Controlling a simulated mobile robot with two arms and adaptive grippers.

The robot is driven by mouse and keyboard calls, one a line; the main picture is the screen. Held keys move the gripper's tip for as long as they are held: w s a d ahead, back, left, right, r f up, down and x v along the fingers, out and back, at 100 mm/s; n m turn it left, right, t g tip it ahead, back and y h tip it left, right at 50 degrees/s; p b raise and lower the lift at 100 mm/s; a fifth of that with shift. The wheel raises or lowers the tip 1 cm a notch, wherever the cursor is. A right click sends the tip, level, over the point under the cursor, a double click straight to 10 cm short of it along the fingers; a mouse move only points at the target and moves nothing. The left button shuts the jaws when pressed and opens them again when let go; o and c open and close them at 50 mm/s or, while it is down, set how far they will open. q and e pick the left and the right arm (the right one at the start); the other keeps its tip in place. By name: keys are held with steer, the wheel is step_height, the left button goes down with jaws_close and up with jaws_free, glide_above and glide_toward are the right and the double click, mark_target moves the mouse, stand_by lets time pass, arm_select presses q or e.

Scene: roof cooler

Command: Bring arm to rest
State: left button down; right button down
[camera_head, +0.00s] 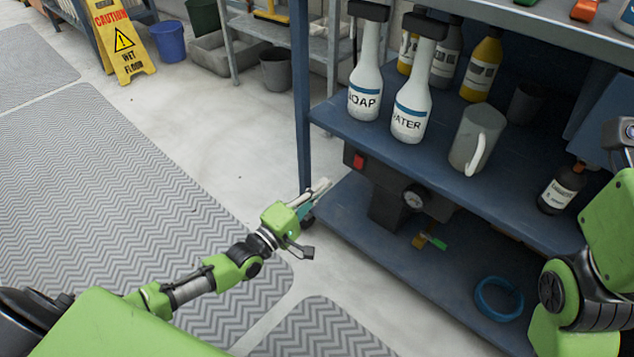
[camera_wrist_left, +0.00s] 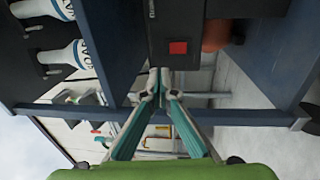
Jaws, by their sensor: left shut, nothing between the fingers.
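My left arm reaches in from the left in the head view. Its gripper (camera_head: 318,190) is beside the front post of the blue shelf unit (camera_head: 304,120), near the lower shelf's corner. In the left wrist view the two teal-lined fingers of the left gripper (camera_wrist_left: 160,88) come together at their tips, with nothing between them. A dark box with a red switch (camera_wrist_left: 178,47) is just beyond the fingertips in that view. My right arm shows at the right edge of the head view, but its gripper is out of frame.
The SOAP bottle (camera_head: 366,75), WATER bottle (camera_head: 410,105) and grey pitcher (camera_head: 474,140) stand on the middle shelf. A blue ring (camera_head: 499,298) lies on the lower shelf. A yellow wet-floor sign (camera_head: 122,40) stands at the back left. The floor left of the shelf is open, with grey mats (camera_head: 90,150).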

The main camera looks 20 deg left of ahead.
arm_select(q)
steer(key=shift+s+a+r, duration=0.1)
steer(key=shift+s+a, duration=0.15)
steer(key=shift+s, duration=0.45)
